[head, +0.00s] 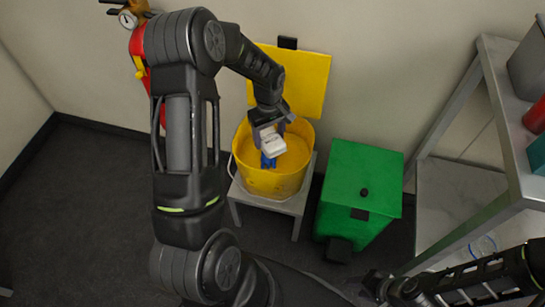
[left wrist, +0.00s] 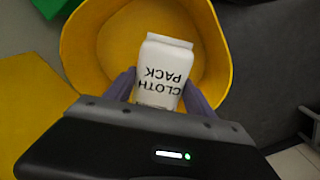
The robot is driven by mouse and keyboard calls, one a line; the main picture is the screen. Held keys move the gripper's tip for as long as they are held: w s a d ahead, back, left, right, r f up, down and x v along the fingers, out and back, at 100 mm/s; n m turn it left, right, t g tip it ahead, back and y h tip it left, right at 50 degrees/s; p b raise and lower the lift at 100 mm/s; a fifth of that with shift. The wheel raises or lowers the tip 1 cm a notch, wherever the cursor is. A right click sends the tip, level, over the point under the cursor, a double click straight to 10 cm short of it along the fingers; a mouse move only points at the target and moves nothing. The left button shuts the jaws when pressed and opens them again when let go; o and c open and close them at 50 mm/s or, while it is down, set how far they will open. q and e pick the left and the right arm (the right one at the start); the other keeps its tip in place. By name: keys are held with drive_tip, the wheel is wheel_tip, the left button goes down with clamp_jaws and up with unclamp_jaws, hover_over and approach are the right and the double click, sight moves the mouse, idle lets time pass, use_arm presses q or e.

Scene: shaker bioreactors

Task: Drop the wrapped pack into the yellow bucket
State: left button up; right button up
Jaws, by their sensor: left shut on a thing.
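The wrapped pack (head: 271,141) is white, and in the left wrist view the pack (left wrist: 164,72) reads "CLOTH PACK". My left gripper (head: 268,128) is shut on it, with a finger on each side of it in the left wrist view (left wrist: 160,92). The yellow bucket (head: 268,182) stands open on a small stand, its lid raised behind it. In both views the pack appears over the bucket's opening; its exact height against the rim is hard to tell. In the left wrist view the bucket (left wrist: 88,48) surrounds the pack. My right gripper (head: 378,286) is at the lower right, away from the bucket.
The grey stand (head: 297,204) carries the bucket. A green lidded bin (head: 362,175) stands just right of it. A metal shelf rack (head: 490,150) with containers is further right. A red extinguisher (head: 138,50) hangs on the wall at the left. Dark floor lies open at the left.

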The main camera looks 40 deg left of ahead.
use_arm(q)
drive_tip(key=o, duration=1.5)
drive_tip(key=shift+r, duration=0.1)
wheel_tip(320, 180, up, 8)
drive_tip(key=shift+f+p, duration=0.2)
drive_tip(key=shift+p, duration=0.35)
